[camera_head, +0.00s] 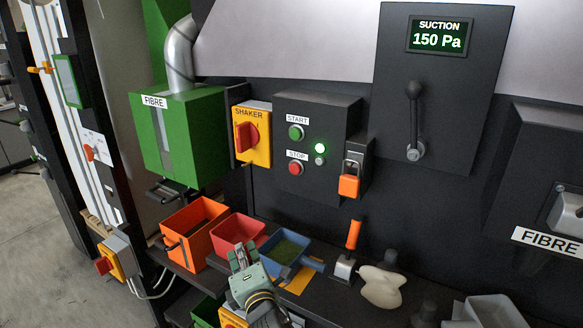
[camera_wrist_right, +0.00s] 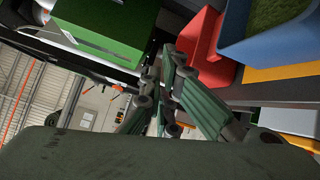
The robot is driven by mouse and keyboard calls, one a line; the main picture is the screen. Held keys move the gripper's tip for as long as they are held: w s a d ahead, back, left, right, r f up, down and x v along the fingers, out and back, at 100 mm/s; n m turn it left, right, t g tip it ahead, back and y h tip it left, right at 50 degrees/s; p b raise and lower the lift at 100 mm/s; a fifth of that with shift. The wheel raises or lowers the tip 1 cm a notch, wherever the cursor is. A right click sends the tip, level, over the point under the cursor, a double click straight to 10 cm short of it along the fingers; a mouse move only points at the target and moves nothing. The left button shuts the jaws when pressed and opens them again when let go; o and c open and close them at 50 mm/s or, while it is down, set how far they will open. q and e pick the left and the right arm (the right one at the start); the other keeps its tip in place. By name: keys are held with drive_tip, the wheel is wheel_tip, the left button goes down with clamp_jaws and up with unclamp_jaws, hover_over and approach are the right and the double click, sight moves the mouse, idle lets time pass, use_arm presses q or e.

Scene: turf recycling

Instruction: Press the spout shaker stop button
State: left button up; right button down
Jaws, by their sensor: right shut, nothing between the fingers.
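The control box (camera_head: 318,140) is dark grey, on the machine front. A yellow SHAKER switch (camera_head: 252,135) with a red knob is just left of the box. My right gripper (camera_head: 242,254) is shut and empty, low in the head view, in front of the red and blue bins and well below the STOP button. In the right wrist view its fingers (camera_wrist_right: 172,92) are together. My left gripper is not in view.
On the shelf stand an orange bin (camera_head: 195,222), a red bin (camera_head: 252,224) and a blue bin (camera_head: 268,262) with green material. An orange-handled scraper (camera_head: 345,262) stands right of them. An orange padlock (camera_head: 348,186) hangs right of the control box. A green FIBRE box (camera_head: 205,120) is at left.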

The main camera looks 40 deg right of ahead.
sight(294, 169)
drive_tip(key=s+d+r+t+h, duration=0.1)
drive_tip(key=d+r, duration=0.1)
drive_tip(key=r, duration=0.6)
drive_tip(key=s+d+r+n+t+h, duration=0.1)
drive_tip(key=d+r+h, duration=0.1)
drive_tip(key=r, duration=0.5)
drive_tip(key=shift+s+r+p, duration=0.35)
drive_tip(key=shift+s+p, duration=0.05)
drive_tip(key=shift+p, duration=0.05)
drive_tip(key=w+d+p, duration=0.1)
drive_tip(key=w+d, duration=0.2)
drive_tip(key=d, duration=0.5)
drive_tip(key=shift+w, duration=0.25)
drive_tip(key=shift+d, duration=0.1)
drive_tip(key=shift+w+d, duration=0.15)
drive_tip(key=shift+d, duration=0.2)
drive_tip(key=shift+w+d+p, duration=0.15)
drive_tip(key=shift+d+p, duration=0.2)
drive_tip(key=shift+d, duration=0.1)
idle(0.8)
drive_tip(key=shift+a, duration=0.2)
drive_tip(key=shift+s+a, duration=0.35)
drive_tip(key=shift+a, duration=0.3)
